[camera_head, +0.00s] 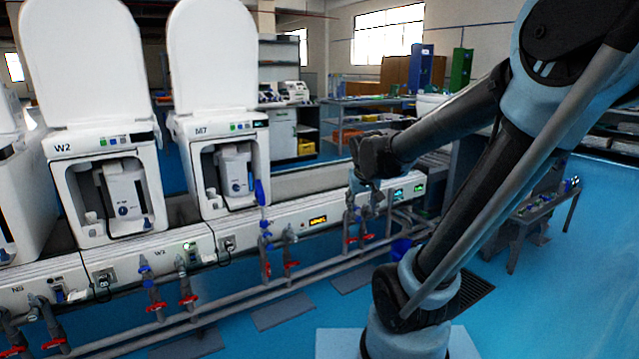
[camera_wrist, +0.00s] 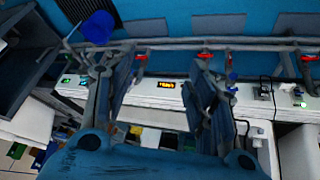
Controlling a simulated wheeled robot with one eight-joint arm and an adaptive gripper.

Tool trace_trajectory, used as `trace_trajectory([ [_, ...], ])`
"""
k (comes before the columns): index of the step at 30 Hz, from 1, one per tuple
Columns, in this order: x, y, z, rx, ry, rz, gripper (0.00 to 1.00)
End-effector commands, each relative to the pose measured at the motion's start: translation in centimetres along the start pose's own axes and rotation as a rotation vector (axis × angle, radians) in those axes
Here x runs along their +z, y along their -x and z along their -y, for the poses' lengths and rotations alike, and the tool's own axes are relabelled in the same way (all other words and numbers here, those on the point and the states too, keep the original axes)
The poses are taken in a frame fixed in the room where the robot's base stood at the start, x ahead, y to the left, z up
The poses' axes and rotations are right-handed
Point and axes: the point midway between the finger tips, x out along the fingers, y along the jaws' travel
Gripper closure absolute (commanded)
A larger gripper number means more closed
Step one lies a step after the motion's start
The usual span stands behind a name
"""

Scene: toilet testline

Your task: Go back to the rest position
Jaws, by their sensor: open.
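My arm reaches in from the right in the head view. My gripper (camera_head: 363,186) hangs at its end, over the white test line near the pipes, to the right of the unit marked M7 (camera_head: 222,160). In the wrist view my gripper (camera_wrist: 160,62) shows two dark fingers spread apart with nothing between them. The white line panel with an orange display (camera_wrist: 166,85) lies behind the gap. In the head view the fingertips are small and partly lost against the pipes, so contact there cannot be told.
Open-lidded white toilets W2 (camera_head: 70,165) and M7 stand along the line at left. Pipes with red valves (camera_head: 290,264) run along its front. A blue bucket (camera_head: 401,248) stands by the pipes. A low grey bench (camera_head: 540,208) is at right.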

Motion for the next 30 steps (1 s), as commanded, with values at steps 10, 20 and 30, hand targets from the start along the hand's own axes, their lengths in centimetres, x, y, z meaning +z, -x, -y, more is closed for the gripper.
trace_trajectory([
  [10,10.6,2.1,-2.5,-0.018,-0.062,0.144,0.49],
  [20,19.4,3.0,-2.6,-0.058,-0.11,0.261,0.49],
  [30,22.1,3.2,-2.3,-0.077,-0.123,0.298,0.49],
])
